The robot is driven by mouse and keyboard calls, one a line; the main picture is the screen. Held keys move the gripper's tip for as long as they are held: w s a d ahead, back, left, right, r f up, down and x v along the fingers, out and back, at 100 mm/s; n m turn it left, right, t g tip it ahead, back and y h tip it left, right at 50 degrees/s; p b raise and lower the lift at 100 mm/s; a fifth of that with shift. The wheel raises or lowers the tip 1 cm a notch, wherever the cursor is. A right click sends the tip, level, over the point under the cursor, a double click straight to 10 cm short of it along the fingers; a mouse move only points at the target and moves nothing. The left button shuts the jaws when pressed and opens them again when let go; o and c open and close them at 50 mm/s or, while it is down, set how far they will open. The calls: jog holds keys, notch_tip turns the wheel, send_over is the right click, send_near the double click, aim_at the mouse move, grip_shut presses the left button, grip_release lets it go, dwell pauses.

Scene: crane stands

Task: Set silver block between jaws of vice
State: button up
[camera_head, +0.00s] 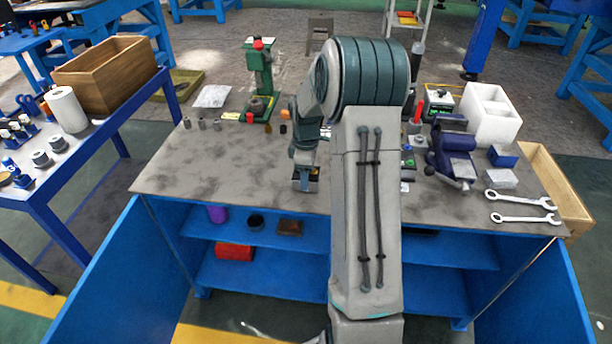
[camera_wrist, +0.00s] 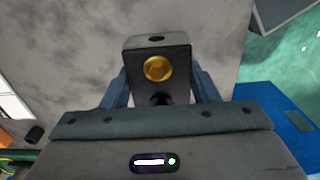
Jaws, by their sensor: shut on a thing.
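The vice (camera_head: 452,158), blue-purple with grey jaws, stands on the right part of the workbench in the head view. A light grey, silver-looking block (camera_head: 500,179) lies on the bench just right of the vice, outside its jaws. My gripper (camera_head: 306,186) is over the front middle of the bench, well left of the vice. It is shut on a dark grey block with a round gold disc on its face, and this dark block (camera_wrist: 158,56) shows between the two blue fingers in the wrist view. The gap between the vice jaws is hard to make out.
On the workbench (camera_head: 230,170), two wrenches (camera_head: 522,206) lie at the right front. A blue block (camera_head: 502,156) and a white box (camera_head: 490,112) stand behind the silver-looking block. A green press (camera_head: 259,80) stands at the back. My arm hides the bench's middle. The left front is clear.

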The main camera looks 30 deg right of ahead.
jog(key=shift+w+r, duration=0.1)
jog(key=shift+r, duration=0.5)
jog(key=r, duration=0.3)
jog(key=shift+s+d+r+p, duration=0.25)
jog(key=shift+r+p, duration=0.05)
jog(key=s+d+r, duration=0.6)
jog(key=s+d, duration=0.1)
jog(key=s, duration=0.2)
jog(key=w+a+f+m+p, duration=0.1)
jog(key=a+f+m+p, duration=0.2)
jog(key=a, duration=0.4)
jog(key=w+a+f+m+p, duration=0.1)
jog(key=a+m+p, duration=0.3)
jog(key=a, duration=0.4)
jog(key=w+a+f+m+p, duration=0.2)
jog(key=a+f+m+p, duration=0.1)
jog(key=a, duration=0.5)
jog(key=shift+f+m, duration=0.6)
jog(key=shift+f, duration=0.2)
